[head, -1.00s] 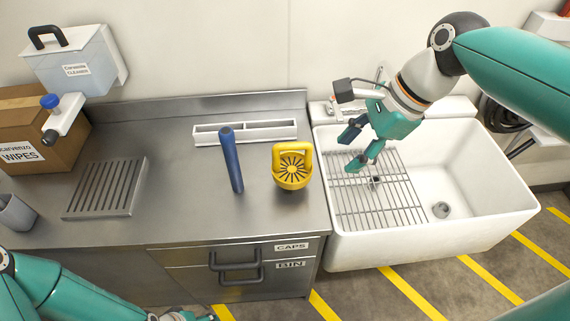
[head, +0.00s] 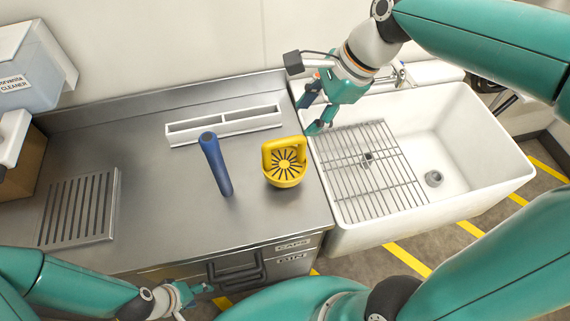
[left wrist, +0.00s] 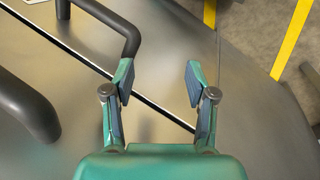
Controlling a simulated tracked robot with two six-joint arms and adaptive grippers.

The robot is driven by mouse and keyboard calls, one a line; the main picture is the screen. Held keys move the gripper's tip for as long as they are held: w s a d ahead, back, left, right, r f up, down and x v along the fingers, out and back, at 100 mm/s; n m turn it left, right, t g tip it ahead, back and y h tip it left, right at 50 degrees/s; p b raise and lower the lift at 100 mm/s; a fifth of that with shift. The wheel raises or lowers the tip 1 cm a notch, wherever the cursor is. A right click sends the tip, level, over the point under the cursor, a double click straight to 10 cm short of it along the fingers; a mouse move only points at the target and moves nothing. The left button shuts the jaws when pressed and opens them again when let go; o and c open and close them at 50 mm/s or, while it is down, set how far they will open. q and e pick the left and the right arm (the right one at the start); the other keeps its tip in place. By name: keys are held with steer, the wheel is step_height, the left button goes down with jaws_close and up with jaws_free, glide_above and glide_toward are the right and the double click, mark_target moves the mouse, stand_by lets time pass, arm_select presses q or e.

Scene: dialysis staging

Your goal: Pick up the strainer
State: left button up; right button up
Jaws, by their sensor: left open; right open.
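The yellow strainer (head: 285,166), with a slotted face and a loop handle on top, stands on the steel counter near the sink. My right gripper (head: 308,115) is open and empty, above and just behind the strainer to its right, near the sink's left rim. My left gripper (head: 193,300) is low in front of the counter's drawers, left of the strainer and well apart from it. In the left wrist view my left gripper (left wrist: 158,85) is open and empty, facing the drawer fronts and dark handles (left wrist: 115,25).
A blue cylinder (head: 216,165) stands just left of the strainer. A white divided tray (head: 224,124) lies behind them. A drain grate (head: 80,208) is at the left. The white sink (head: 475,130) holds a wire rack (head: 368,170). Drawer handles (head: 237,268) stick out in front.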

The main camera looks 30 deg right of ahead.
mark_target(287, 139)
steer(key=x, duration=1.1)
steer(key=shift+w+a+f, duration=0.1)
steer(key=shift+a, duration=0.05)
jaws_close()
